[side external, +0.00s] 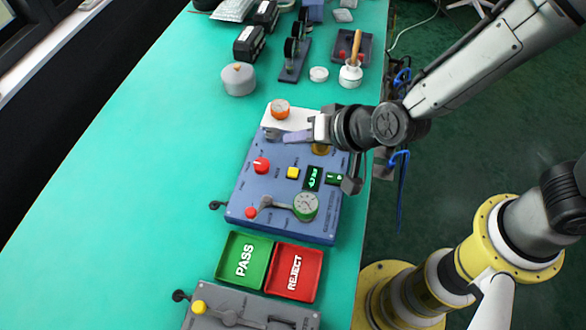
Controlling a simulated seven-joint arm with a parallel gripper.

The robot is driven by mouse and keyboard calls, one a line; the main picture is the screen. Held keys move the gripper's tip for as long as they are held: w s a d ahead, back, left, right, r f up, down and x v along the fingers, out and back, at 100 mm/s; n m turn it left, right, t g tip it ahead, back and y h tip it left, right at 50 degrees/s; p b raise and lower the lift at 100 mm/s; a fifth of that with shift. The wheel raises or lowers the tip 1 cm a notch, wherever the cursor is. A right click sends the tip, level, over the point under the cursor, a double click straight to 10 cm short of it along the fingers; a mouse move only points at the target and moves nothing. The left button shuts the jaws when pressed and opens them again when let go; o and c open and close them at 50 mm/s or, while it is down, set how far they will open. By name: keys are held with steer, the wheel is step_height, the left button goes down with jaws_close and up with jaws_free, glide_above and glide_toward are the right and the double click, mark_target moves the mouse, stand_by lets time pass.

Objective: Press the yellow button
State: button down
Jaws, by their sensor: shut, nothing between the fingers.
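The blue valve positioner box (240,190) lies on the teal bench. Its square yellow button (293,173) sits near the middle of the top face, between a red knob (261,165) and a small display with green figures (313,178). My gripper (272,134) reaches in from the right over the far end of the box. Its fingers are shut and empty, beyond the yellow button and apart from it in the picture. Their exact height above the box is hard to tell. The gripper and wrist cover part of the box's far edge.
Green PASS (236,275) and red REJECT (296,262) trays lie in front. A grey panel with a yellow knob (199,307) is nearest. The bench's left side is clear.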

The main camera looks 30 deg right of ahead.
mark_target(297, 175)
steer(key=shift+f, duration=4.2)
steer(key=shift+f, duration=0.4)
steer(key=shift+f, duration=0.45)
steer(key=shift+r, duration=0.9)
steer(key=shift+r, duration=2.5)
steer(key=shift+w+d, duration=0.1)
